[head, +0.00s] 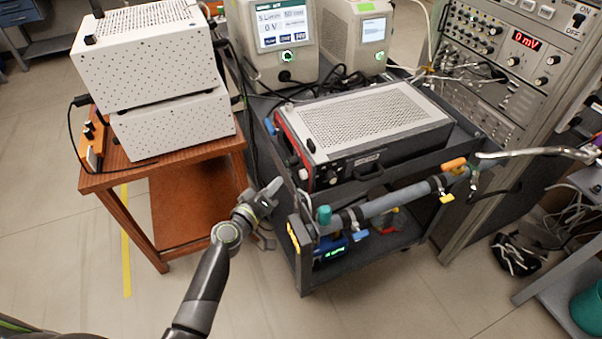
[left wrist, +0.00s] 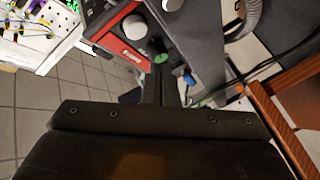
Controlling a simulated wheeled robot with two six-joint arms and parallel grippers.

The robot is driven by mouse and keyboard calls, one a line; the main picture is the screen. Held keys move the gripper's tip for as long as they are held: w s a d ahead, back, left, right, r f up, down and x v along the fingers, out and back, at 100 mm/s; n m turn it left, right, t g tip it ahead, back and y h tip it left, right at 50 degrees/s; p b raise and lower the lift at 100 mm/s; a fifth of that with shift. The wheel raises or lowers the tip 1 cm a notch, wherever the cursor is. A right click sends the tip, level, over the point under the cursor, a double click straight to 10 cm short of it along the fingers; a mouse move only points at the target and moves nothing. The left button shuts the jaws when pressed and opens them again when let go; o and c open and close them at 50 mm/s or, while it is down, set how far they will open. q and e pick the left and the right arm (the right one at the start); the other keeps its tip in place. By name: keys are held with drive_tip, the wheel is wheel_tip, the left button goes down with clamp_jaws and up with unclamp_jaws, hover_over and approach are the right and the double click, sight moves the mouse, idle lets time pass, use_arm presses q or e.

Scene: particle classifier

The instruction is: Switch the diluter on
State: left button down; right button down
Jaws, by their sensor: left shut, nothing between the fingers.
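No label that I can read names the diluter. A grey box with a perforated top and a red-edged dark front (head: 335,165) lies on the cart; knobs and a handle show on that front. The left wrist view shows a red panel with a white label (left wrist: 125,52) and a pale round knob (left wrist: 134,27) near the top. My left gripper (head: 274,187) is shut and empty. In the head view it appears just left of the box's front left corner, seemingly apart from it. My right gripper is not in view.
The dark cart (head: 306,262) carries a grey pipe (head: 395,200) along its front. A wooden table (head: 185,155) with two white perforated boxes stands left. Screen instruments (head: 280,40) stand behind. A tall rack (head: 520,60) with a red display is at right. Floor in front is clear.

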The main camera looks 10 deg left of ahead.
sight(304, 174)
use_arm(q)
drive_tip(key=shift+w+d, duration=0.5)
drive_tip(key=shift+d, duration=0.25)
drive_tip(key=shift+w+d, duration=0.45)
drive_tip(key=shift+d, duration=0.25)
drive_tip(key=shift+d+b, duration=0.1)
drive_tip(key=shift+b, duration=0.2)
idle(0.8)
drive_tip(key=shift+w+d, duration=0.2)
drive_tip(key=shift+d, duration=0.05)
